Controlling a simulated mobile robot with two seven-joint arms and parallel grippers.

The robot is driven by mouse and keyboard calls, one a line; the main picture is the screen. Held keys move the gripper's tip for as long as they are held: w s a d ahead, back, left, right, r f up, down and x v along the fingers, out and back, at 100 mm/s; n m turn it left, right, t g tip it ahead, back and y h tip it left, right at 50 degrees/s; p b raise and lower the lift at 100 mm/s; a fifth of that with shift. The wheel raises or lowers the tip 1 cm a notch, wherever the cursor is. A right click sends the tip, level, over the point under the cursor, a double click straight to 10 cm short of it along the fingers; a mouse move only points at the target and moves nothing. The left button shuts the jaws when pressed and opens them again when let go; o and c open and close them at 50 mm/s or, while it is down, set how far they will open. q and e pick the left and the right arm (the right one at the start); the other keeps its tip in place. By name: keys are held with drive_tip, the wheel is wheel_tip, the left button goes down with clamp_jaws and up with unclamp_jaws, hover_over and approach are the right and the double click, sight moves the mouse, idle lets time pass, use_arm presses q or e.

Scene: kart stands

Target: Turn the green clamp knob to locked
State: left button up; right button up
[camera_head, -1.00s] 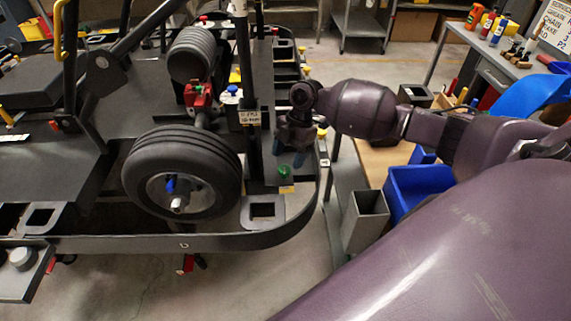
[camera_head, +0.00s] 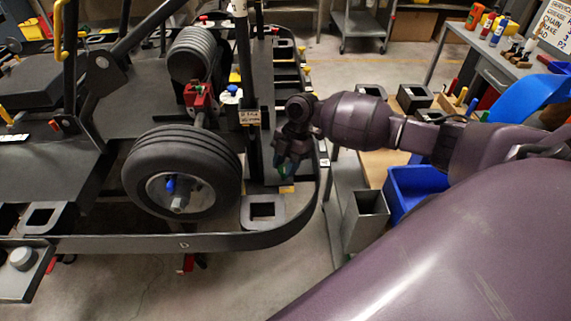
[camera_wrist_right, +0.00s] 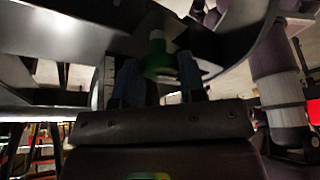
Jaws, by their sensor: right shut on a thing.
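The green clamp knob (camera_wrist_right: 158,56) shows in the right wrist view between the two blue fingertips of my right gripper (camera_wrist_right: 160,80). In the head view my right gripper (camera_head: 287,168) points down at the kart's right front corner, and only a little green shows among its fingers. My right gripper is shut on the knob. The marks that would tell the knob's locked or unlocked position cannot be made out. My left gripper is not in view.
The kart's black tyre (camera_head: 180,178) and a dark upright post stand left of my right gripper. The curved black bumper (camera_head: 270,236) runs around the corner. A grey open bin (camera_head: 366,218) and a blue bin (camera_head: 412,190) are to the right.

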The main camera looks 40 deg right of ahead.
drive_tip(key=shift+s+r+m+t+p, duration=0.15)
drive_tip(key=shift+m+t+p, duration=0.35)
drive_tip(key=shift+m+p, duration=1.15)
drive_tip(key=shift+m+t+p, duration=0.3)
drive_tip(key=shift+m+p, duration=0.35)
drive_tip(key=shift+p, duration=0.35)
drive_tip(key=shift+m, duration=0.4)
drive_tip(key=m+t+p, duration=0.1)
drive_tip(key=m, duration=0.1)
drive_tip(key=shift+m+t, duration=0.3)
drive_tip(key=shift+m, duration=0.1)
drive_tip(key=m, duration=0.2)
drive_tip(key=m+t+h, duration=0.1)
drive_tip(key=m, duration=0.1)
drive_tip(key=shift+s+a+h, duration=0.1)
drive_tip(key=shift+h, duration=0.2)
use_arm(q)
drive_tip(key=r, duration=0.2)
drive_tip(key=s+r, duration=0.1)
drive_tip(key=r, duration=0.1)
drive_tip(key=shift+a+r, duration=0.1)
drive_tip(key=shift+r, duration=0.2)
use_arm(e)
drive_tip(key=m, duration=0.2)
drive_tip(key=m+t+h, duration=0.1)
drive_tip(key=m, duration=0.2)
drive_tip(key=shift+a+h, duration=0.1)
drive_tip(key=shift+h, duration=0.2)
drive_tip(key=shift+m, duration=0.5)
drive_tip(key=o, duration=0.9)
